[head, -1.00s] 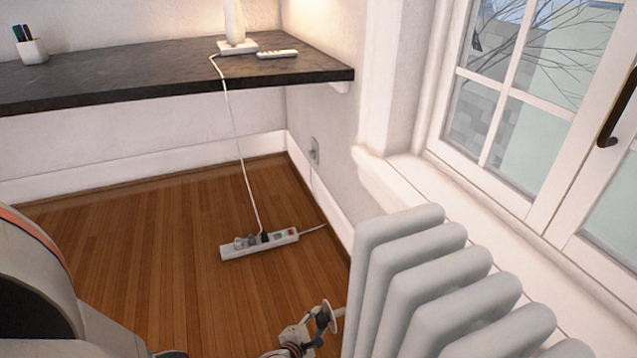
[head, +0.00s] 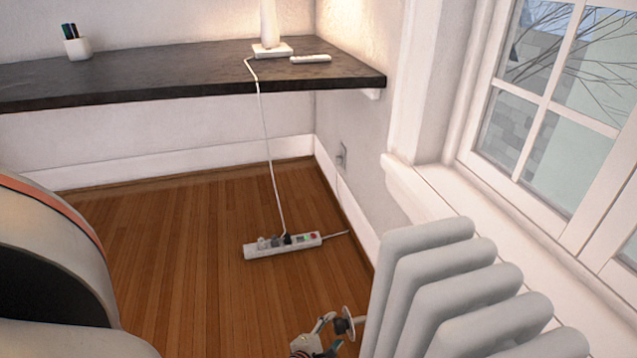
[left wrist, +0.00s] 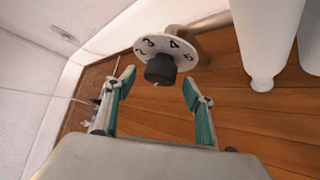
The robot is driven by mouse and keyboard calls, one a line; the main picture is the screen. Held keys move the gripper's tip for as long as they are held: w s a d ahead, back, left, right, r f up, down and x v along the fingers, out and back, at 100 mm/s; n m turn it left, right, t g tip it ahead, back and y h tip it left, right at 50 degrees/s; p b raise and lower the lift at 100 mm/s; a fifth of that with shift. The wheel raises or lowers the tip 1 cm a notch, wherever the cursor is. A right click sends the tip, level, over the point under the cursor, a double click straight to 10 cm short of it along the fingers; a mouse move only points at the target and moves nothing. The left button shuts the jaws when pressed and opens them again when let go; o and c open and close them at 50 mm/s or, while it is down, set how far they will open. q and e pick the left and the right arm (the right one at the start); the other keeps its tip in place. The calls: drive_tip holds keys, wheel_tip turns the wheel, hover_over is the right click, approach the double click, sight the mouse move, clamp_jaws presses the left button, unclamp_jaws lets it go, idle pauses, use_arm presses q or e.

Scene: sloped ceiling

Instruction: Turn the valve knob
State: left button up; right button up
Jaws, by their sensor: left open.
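The valve knob (left wrist: 160,68) is a small dark cylinder in front of a round white dial (left wrist: 203,46) with black numbers. In the head view the knob (head: 342,325) is small, low and left of the radiator. My left gripper (left wrist: 160,80) is open, with its teal fingers spread to either side of the knob and the fingertips near it. In the head view the left gripper (head: 331,332) is partly cut off by the bottom edge. My right gripper is in neither view.
A white ribbed radiator (head: 430,245) stands right of the knob, under the window sill (head: 480,210). A power strip (head: 283,245) lies on the wooden floor (head: 180,250), its cord rising to the dark shelf (head: 180,80). Bare floor lies left of the knob.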

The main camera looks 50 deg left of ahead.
use_arm(q)
drive_tip(key=v, duration=0.9)
drive_tip(key=shift+s, duration=0.15)
